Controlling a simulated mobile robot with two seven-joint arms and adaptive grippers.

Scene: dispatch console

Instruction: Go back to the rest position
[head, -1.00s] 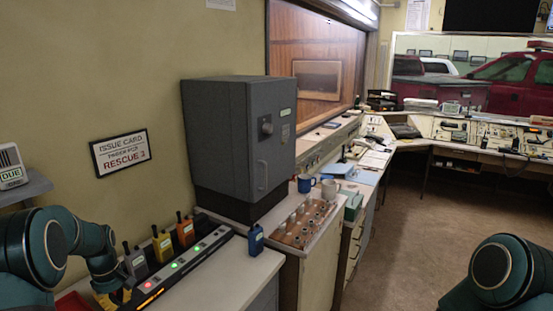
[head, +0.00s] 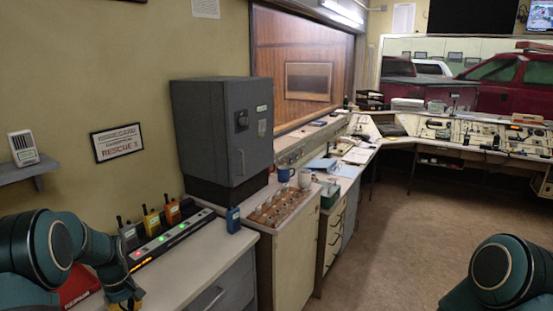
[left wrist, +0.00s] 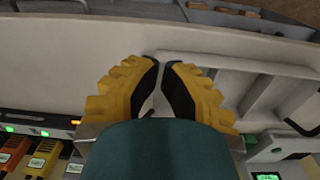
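My left gripper (head: 128,300) is low at the left, over the front of the counter (head: 190,275), partly cut off by the bottom edge. In the left wrist view its yellow fingers (left wrist: 160,64) have their dark tips together, with nothing seen between them. A charger strip (head: 170,240) with lit lights holds a grey radio (head: 129,237), a yellow radio (head: 152,223) and an orange radio (head: 172,213), all upright, beyond the gripper. A blue radio (head: 233,221) stands on the counter to their right. Only a rounded joint of my right arm shows at lower right; its gripper is out of view.
A grey cabinet (head: 205,130) stands behind the blue radio. A red object (head: 80,286) lies beside my left arm, and a wall shelf (head: 28,172) carries a small device (head: 22,148). A tray with several knobs (head: 270,212) and mugs are farther right. The floor (head: 390,255) is open.

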